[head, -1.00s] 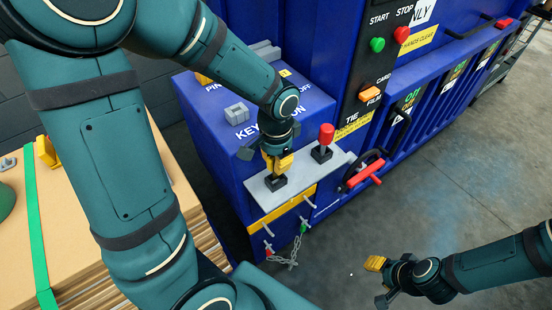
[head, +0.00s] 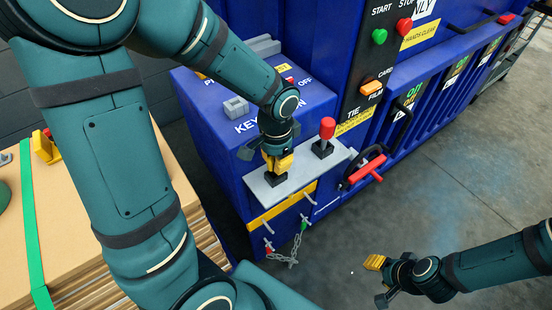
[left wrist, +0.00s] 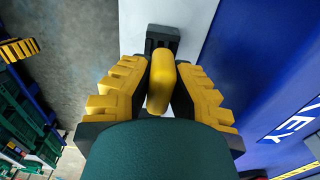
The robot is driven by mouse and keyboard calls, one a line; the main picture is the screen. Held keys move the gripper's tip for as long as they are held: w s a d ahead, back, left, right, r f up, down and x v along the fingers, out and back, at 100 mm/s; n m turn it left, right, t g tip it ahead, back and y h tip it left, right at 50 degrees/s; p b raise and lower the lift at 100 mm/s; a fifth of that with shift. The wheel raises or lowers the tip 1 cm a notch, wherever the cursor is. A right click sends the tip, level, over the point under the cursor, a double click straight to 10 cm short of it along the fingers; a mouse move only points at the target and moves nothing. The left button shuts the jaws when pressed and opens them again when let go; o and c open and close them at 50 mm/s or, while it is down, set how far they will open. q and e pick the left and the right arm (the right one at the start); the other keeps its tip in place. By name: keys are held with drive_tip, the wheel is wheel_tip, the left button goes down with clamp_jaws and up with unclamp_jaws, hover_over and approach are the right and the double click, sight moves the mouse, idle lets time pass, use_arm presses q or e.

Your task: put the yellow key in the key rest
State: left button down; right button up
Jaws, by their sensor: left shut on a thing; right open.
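The yellow key (left wrist: 161,88) is between the yellow fingers of my left gripper (head: 278,165), which is shut on it. In the left wrist view its rounded yellow handle shows between the pads. A black holder (head: 275,179), taken as the key rest, stands on the grey shelf (head: 300,183) just under these fingers. It also shows in the left wrist view (left wrist: 162,36), in line with the key. The key's lower end is hidden, so I cannot tell whether it sits in the holder. My right gripper (head: 378,280) is open and empty at the lower right.
A red-handled key (head: 327,130) stands in another black holder to the right on the shelf. A grey block (head: 236,107) is on the blue box. A red-handled lever (head: 364,174) juts out right of the shelf. A chain (head: 290,260) hangs below. Stacked cardboard (head: 105,190) lies left.

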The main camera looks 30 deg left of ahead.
use_arm(q)
drive_tip(key=shift+f+b, duration=0.4)
drive_tip(key=shift+f, duration=0.1)
drive_tip(key=c, duration=1)
unclamp_jaws()
drive_tip(key=shift+r, duration=0.1)
wheel_tip(320, 180, up, 12)
drive_tip(key=shift+f, duration=0.1)
